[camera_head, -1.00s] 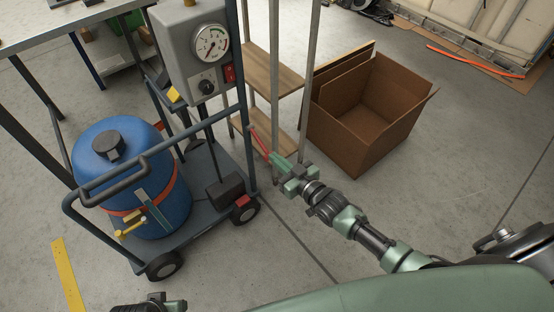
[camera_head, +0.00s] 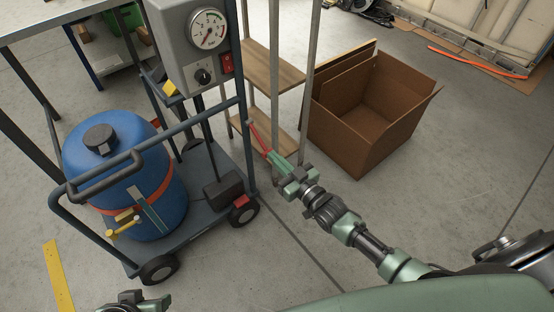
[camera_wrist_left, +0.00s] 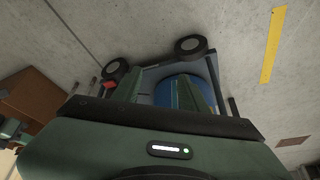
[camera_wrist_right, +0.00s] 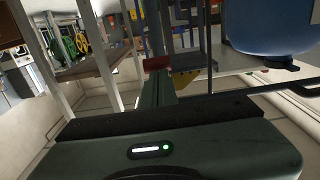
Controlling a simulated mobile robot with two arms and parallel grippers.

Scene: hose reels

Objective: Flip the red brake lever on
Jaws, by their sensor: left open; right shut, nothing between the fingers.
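A small red piece (camera_head: 241,201), which looks like the brake lever, sits at the right wheel of a blue-grey cart. In the left wrist view a red piece (camera_wrist_left: 108,85) shows beside a wheel. My right gripper (camera_head: 270,155) is shut and empty, above and right of that wheel in the picture. Thin red strips (camera_head: 259,138) show just ahead of its fingers; I cannot tell what they belong to. A dull red block (camera_wrist_right: 157,63) shows past its fingers in the right wrist view. My left gripper (camera_head: 160,302) is open at the bottom edge, in front of the cart.
The cart carries a blue barrel (camera_head: 122,160) and a grey box with a round gauge (camera_head: 207,28) and a red switch (camera_head: 227,64). A metal-post shelf (camera_head: 272,72) stands behind the right gripper. An open cardboard box (camera_head: 362,137) is right of it.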

